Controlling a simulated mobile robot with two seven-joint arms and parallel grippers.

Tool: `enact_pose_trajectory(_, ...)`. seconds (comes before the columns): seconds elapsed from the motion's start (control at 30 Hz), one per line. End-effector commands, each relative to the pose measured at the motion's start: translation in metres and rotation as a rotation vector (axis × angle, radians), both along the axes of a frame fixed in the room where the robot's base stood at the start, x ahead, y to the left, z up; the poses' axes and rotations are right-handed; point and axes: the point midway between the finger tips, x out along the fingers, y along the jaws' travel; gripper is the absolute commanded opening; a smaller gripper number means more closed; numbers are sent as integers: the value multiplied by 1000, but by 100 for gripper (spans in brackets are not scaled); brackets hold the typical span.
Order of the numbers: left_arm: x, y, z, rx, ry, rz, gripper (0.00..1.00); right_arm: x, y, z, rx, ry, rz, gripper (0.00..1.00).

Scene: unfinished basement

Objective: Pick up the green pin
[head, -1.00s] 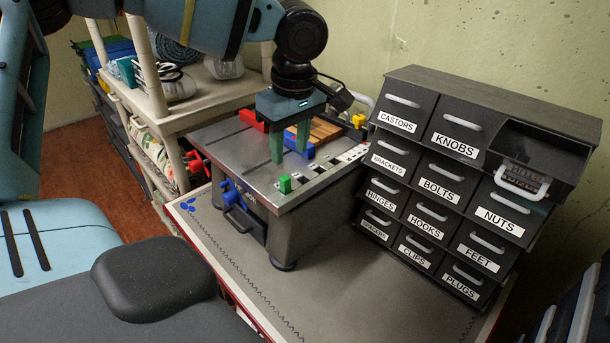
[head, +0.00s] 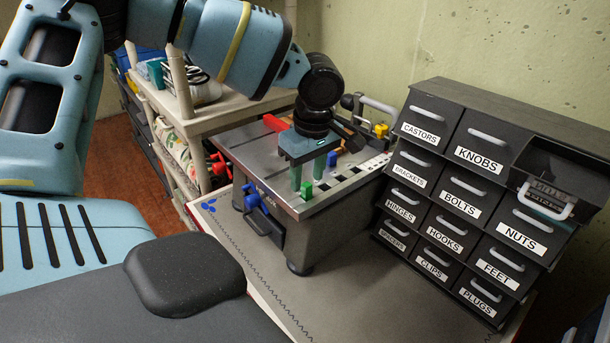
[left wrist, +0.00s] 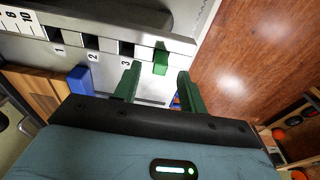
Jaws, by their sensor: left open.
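The green pin (head: 306,190) stands upright at the near edge of the grey metal bench top (head: 262,160). It also shows in the left wrist view (left wrist: 161,60), at the end of a row of dark square slots, near the number 3. My left gripper (head: 308,180) is open, with its two green fingers pointing down close to the pin. In the left wrist view my left gripper (left wrist: 157,76) has its fingertips either side of the pin's line, with the pin slightly beyond them. Nothing is between the fingers that I can make out as held. My right gripper is out of view.
A blue block (left wrist: 80,80) and a wooden block (left wrist: 40,92) lie on the bench top. A red bar (head: 276,123) lies farther back. A labelled drawer cabinet (head: 470,190) stands to the right. A blue-handled clamp (head: 254,198) sticks out from the bench front.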

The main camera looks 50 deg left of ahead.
Motion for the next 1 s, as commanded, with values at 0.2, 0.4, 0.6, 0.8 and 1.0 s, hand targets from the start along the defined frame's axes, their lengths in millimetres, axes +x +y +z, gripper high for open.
enact_pose_trajectory(0.2,0,2,-15,1,0,-1,42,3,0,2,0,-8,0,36)
enact_pose_trajectory(0.4,0,2,-15,1,0,-1,40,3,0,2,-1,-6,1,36)
enact_pose_trajectory(0.6,0,1,-15,1,0,-1,14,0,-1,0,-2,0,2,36)
enact_pose_trajectory(0.8,0,1,-15,1,0,-1,0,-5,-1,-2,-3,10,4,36)
enact_pose_trajectory(1.0,0,1,-14,1,0,-1,0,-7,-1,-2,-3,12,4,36)
